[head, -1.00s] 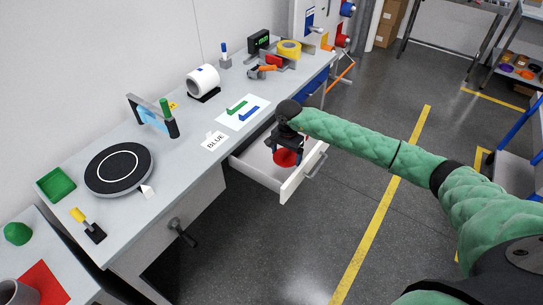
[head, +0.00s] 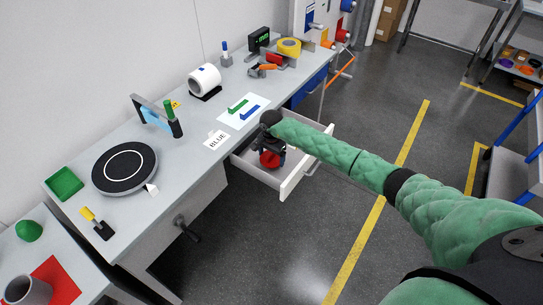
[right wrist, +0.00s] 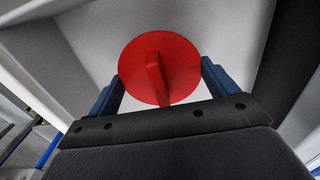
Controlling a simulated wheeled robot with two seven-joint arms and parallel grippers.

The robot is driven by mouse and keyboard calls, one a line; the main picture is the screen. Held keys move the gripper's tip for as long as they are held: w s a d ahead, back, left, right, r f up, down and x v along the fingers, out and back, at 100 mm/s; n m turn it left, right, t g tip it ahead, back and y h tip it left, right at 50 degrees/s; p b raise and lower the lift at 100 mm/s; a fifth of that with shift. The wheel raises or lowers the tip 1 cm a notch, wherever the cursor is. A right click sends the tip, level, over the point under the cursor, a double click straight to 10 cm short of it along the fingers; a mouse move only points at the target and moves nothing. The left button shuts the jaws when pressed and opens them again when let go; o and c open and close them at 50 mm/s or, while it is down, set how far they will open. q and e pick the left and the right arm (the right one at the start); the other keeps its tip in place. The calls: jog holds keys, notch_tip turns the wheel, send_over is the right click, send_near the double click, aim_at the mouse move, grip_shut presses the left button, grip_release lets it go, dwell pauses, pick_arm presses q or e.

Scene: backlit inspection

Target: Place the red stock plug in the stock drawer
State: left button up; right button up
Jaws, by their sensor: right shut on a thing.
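The red stock plug (head: 269,160), a round disc with a raised grip bar, is at the pulled-out white stock drawer (head: 296,178). My right gripper (head: 268,151) is shut on it from above, inside the drawer's outline. In the right wrist view the plug (right wrist: 183,70) shows its red face and bar between the two blue fingers (right wrist: 160,85). I cannot tell whether its underside touches the drawer floor. My left gripper is not in view.
The drawer's walls surround my right gripper. Open floor lies right of the drawer.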

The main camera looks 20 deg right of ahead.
jog(key=shift+f, duration=0.55)
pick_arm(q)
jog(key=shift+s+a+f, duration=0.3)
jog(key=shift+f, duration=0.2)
pick_arm(e)
jog(key=shift+f, duration=0.15)
jog(key=o, duration=0.8)
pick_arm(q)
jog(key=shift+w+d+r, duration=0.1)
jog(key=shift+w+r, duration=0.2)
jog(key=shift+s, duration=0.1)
